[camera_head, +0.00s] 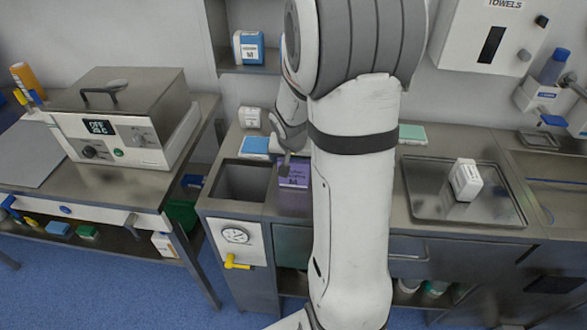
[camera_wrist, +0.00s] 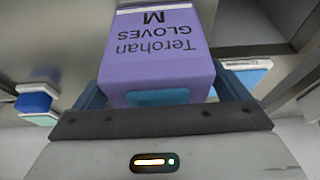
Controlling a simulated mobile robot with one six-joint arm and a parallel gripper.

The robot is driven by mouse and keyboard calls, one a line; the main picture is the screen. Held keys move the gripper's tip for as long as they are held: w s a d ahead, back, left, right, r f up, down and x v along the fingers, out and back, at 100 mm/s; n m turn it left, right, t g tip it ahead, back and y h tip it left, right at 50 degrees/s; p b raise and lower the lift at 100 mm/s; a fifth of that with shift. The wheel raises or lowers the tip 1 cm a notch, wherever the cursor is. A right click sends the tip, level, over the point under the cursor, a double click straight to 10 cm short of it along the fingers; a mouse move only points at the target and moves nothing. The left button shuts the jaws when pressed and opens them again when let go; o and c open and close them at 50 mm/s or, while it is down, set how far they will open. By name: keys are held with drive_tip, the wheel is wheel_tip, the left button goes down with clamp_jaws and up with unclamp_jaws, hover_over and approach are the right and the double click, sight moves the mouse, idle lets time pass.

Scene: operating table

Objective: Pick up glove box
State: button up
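The glove box (camera_wrist: 160,50) is purple, with a lighter top part and the printed words "Terohan GLOVES M", upside down in the wrist view. It sits deep between the two fingers of my gripper (camera_wrist: 160,97), close to the palm. The fingers lie along both its sides, with no clear gap. I cannot tell whether the box touches the counter.
An open sunken bin (camera_head: 241,182) lies left of the box. Blue-white (camera_head: 255,146) and green (camera_head: 412,133) packs lie behind. A metal tray (camera_head: 430,205) with a white box (camera_head: 465,180) is at right. A heated bath device (camera_head: 120,125) stands at left. A wall shelf (camera_head: 250,69) hangs above.

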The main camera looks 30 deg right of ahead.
drive_tip(key=c, duration=0.9)
drive_tip(key=shift+r, duration=0.15)
